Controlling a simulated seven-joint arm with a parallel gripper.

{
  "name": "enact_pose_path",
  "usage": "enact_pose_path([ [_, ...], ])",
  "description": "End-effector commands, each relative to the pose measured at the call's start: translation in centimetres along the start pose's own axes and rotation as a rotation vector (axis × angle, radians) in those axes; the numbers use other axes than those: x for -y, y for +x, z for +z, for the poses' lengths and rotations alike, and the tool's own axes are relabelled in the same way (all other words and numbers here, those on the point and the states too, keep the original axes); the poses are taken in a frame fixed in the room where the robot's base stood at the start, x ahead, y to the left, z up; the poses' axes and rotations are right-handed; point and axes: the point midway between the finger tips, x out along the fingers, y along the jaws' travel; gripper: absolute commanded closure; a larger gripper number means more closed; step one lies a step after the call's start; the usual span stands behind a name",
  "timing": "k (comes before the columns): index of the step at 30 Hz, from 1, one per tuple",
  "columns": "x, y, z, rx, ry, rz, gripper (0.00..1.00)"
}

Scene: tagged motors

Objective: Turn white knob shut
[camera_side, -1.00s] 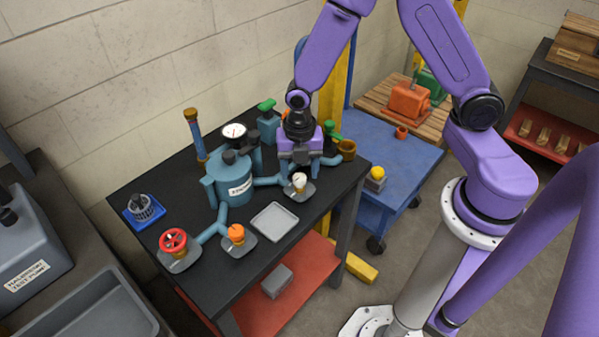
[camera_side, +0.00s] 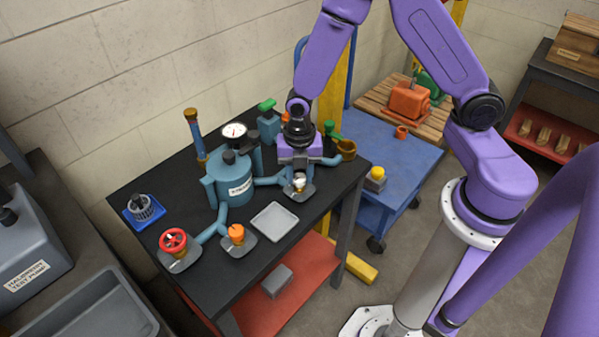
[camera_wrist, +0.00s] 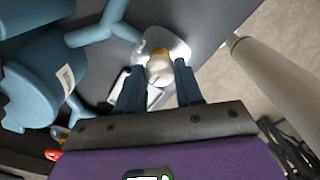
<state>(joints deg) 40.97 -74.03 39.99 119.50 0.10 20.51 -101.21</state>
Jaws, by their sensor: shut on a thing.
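The white knob (camera_side: 299,182) sits on a brass stem above a grey square plate at the right end of the blue pipework. My gripper (camera_side: 299,176) points down over it, its fingers on either side of the knob. In the wrist view the white knob (camera_wrist: 159,71) lies between the two dark fingers of my gripper (camera_wrist: 160,84), which is shut on it. The gripper partly hides the knob in the side view.
A blue tank (camera_side: 234,180) with a gauge (camera_side: 234,131) stands to the left. An orange knob (camera_side: 236,232) and a red handwheel (camera_side: 173,241) are at the front left. A grey tray (camera_side: 274,222) lies in front; green-topped valves (camera_side: 267,105) stand behind.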

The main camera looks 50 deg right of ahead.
Motion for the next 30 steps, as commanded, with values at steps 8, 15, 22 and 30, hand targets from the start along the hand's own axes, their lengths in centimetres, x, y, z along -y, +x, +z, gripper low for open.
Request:
enact_pose_path([
  [8,-0.02,-0.01,0.03,0.001,0.125,0.000,0.95],
  [15,-0.01,-0.02,0.04,0.001,0.332,0.000,0.95],
  [22,-0.01,-0.01,0.06,0.001,0.551,0.000,0.95],
  [30,0.02,-0.02,0.07,0.001,0.809,0.000,0.95],
])
